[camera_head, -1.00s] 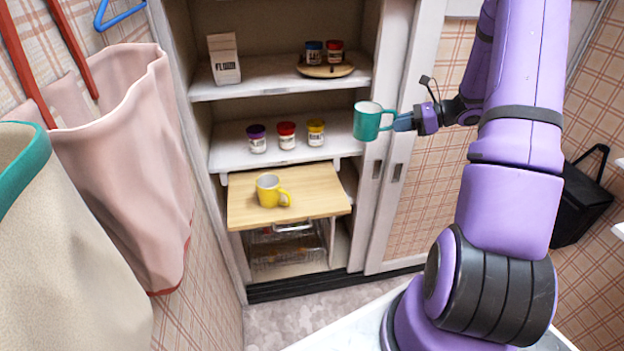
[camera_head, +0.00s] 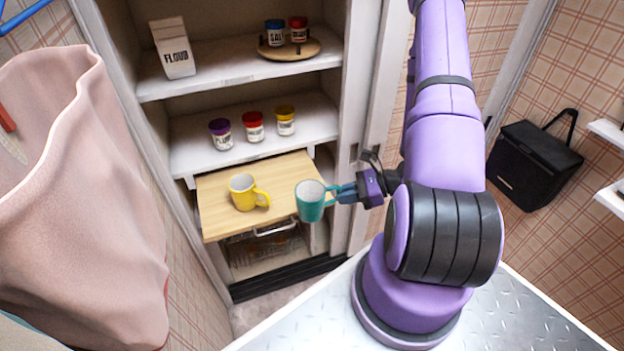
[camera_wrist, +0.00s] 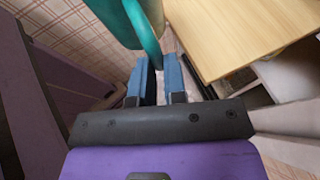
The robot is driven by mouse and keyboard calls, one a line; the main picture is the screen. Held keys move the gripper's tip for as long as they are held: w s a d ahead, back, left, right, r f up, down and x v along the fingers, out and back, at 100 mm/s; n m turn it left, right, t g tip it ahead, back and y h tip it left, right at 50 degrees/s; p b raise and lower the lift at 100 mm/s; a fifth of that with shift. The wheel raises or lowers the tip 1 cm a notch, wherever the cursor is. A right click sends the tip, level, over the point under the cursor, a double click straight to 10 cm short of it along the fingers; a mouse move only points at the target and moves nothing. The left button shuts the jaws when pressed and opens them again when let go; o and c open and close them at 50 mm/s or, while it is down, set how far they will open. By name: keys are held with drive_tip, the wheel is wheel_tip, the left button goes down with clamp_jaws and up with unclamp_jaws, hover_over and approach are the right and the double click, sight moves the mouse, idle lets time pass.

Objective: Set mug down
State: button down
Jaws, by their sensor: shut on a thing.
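A teal mug (camera_head: 310,204) is held upright by its handle in my gripper (camera_head: 342,194). In the head view it overlaps the right front part of a light wooden pull-out board (camera_head: 222,213); I cannot tell how high it is above the board's level. In the wrist view the mug (camera_wrist: 122,18) shows in part at the top, with its handle between the blue fingers of my gripper (camera_wrist: 160,75). The board (camera_wrist: 235,35) is at the right there. A yellow mug (camera_head: 243,192) stands on the board, left of the teal one.
The shelf above the board holds several jars (camera_head: 253,127). The top shelf has a flour carton (camera_head: 173,50) and a round wooden tray (camera_head: 290,52) with two jars. A wire basket (camera_head: 262,250) is below the board. A pink bag (camera_head: 85,200) hangs at the left.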

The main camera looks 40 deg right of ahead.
drive_tip(key=w+d+f, duration=0.2)
drive_tip(key=w, duration=0.4)
drive_tip(key=w+d+f, duration=0.2)
drive_tip(key=w+d, duration=0.1)
drive_tip(key=w, duration=0.4)
drive_tip(key=shift+f, duration=0.35)
drive_tip(key=shift+w+f, duration=0.1)
drive_tip(key=shift+f, duration=0.05)
drive_tip(key=c, duration=1.2)
unclamp_jaws()
drive_tip(key=shift+o, duration=0.2)
